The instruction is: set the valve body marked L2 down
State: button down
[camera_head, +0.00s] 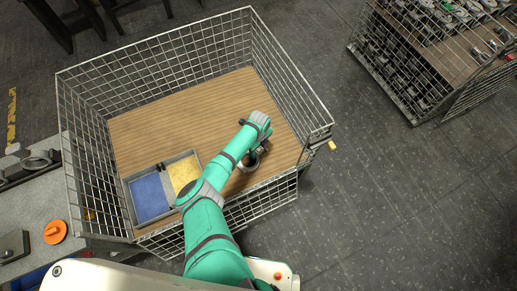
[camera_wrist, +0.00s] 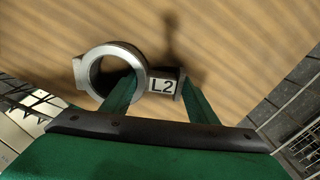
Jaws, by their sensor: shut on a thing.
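The valve body marked L2 (camera_wrist: 134,50) is a grey metal ring with a short neck that carries a white L2 label. It also shows in the head view (camera_head: 248,164), largely covered by my arm. My gripper (camera_wrist: 158,92) is shut on it, with one green finger at the ring and the other at the far end of the neck. In the head view my gripper (camera_head: 257,152) is over the right part of the wooden floor (camera_head: 185,115) of a wire-mesh crate. I cannot tell whether the valve body touches the floor.
Mesh walls (camera_head: 160,55) surround the wooden floor. A grey tray (camera_head: 127,190) with a blue and a yellow compartment sits at the crate's front left. The floor's middle and back are bare. Another mesh crate (camera_head: 395,85) with castings stands at the upper right.

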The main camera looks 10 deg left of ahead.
jog(key=shift+w+f, duration=0.1)
jog(key=shift+f, duration=0.05)
dwell(0.4)
jog(key=c, duration=0.7)
grip_release()
jog(key=shift+o, duration=0.4)
jog(key=shift+f, duration=0.1)
notch_tip(320, 180, up, 11)
